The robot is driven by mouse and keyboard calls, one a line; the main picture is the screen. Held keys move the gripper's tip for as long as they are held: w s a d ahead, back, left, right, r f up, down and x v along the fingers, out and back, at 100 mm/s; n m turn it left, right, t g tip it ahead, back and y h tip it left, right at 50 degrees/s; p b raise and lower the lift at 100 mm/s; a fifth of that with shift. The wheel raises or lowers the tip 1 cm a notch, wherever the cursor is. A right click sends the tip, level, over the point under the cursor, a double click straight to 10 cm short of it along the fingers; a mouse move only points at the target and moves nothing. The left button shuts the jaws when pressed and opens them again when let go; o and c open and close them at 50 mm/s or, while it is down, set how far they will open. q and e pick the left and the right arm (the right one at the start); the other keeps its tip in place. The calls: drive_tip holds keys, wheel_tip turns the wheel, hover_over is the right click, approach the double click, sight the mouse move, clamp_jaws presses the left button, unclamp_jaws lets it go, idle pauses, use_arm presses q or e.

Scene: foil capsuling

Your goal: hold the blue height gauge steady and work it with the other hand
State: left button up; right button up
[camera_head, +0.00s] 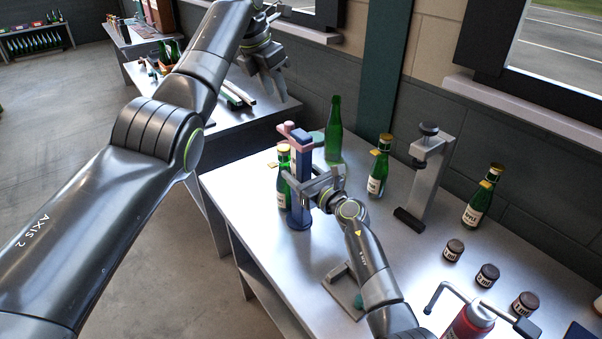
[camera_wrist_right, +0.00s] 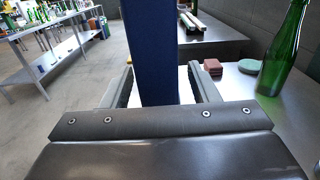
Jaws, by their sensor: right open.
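The blue height gauge (camera_head: 300,213) stands upright near the left edge of the workbench, with a blue column, round base and pink top arm (camera_head: 295,133). My right gripper (camera_head: 309,185) is at the column, its fingers open on either side. In the right wrist view the blue column (camera_wrist_right: 152,55) rises between the two fingers, with a gap showing on each side. My left gripper (camera_head: 269,83) hangs in the air higher up, beyond the gauge and apart from it, fingers pointing down. Its finger gap is not clear.
A green bottle (camera_head: 284,189) with a gold top stands close beside the gauge. A plain green bottle (camera_head: 334,130), a labelled bottle (camera_head: 379,168) and a grey press stand (camera_head: 428,175) are behind.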

clamp_jaws()
idle(0.3)
idle(1.0)
